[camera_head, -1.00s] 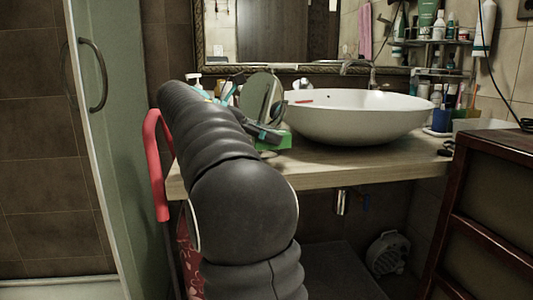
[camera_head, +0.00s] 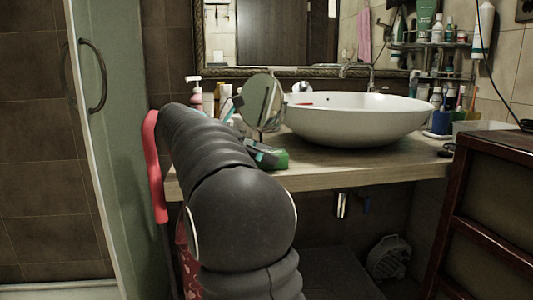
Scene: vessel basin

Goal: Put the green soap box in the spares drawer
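The green soap box (camera_head: 279,159) shows at the end of my arm, over the left part of the wooden counter and in front of the round mirror. My gripper (camera_head: 262,152) is at the box and appears shut on it; the arm hides part of the fingers. I cannot tell how high the box is above the counter. A dark wooden cabinet (camera_head: 490,205) with framed drawer-like fronts stands at the right. No label shows which drawer is the spares drawer, and no open drawer is visible.
The white basin (camera_head: 350,120) fills the middle of the counter (camera_head: 340,165). A round mirror (camera_head: 262,100) and bottles (camera_head: 195,95) stand at the left. A blue cup (camera_head: 441,122) stands at the right. A glass shower door (camera_head: 110,130) is at the left.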

